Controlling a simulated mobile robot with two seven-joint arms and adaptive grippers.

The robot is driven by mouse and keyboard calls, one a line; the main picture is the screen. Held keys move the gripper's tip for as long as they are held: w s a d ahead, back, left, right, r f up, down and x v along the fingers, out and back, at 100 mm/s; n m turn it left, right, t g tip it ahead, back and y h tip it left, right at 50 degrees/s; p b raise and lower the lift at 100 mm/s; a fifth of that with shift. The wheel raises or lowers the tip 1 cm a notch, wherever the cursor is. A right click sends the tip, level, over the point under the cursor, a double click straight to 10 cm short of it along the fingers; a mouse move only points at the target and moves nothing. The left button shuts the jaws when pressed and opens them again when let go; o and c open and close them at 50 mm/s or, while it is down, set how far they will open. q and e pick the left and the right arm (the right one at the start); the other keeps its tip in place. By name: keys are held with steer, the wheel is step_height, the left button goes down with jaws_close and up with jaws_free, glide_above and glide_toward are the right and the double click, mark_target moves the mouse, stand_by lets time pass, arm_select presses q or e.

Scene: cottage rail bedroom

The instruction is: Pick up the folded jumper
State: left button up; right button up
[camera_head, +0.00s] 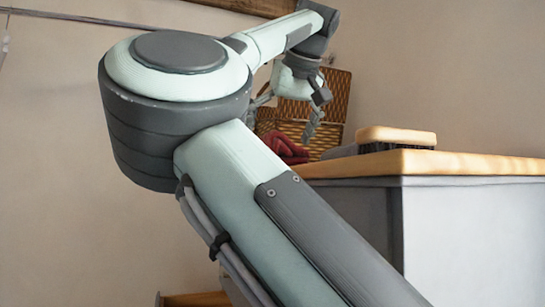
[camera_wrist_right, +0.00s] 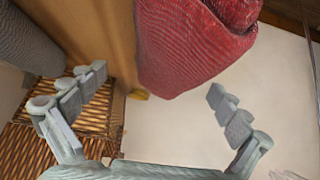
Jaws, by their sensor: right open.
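The folded jumper is red and knitted. In the head view a part of the jumper (camera_head: 284,148) shows at the far end of the wooden top, partly hidden behind my right arm. In the right wrist view the jumper (camera_wrist_right: 195,45) fills the upper middle, its rounded folded end overhanging the wood's edge. My right gripper (camera_head: 288,118) is above and close to the jumper in the head view. In the right wrist view the gripper (camera_wrist_right: 158,82) is open, fingers spread wide, with the jumper ahead between and beyond the fingertips. Nothing is held. My left gripper is not in view.
A wooden top (camera_head: 460,163) covers a grey cabinet (camera_head: 470,230). A wood-backed brush (camera_head: 396,136) and a grey item (camera_head: 340,152) lie on it. An open wicker basket (camera_head: 333,95) stands behind the gripper; wicker (camera_wrist_right: 60,140) also shows in the wrist view.

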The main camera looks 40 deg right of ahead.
steer(key=x, duration=0.4)
steer(key=shift+w+a, duration=0.1)
steer(key=c, duration=1.4)
steer(key=shift+r, duration=0.1)
steer(key=shift+c, duration=0.2)
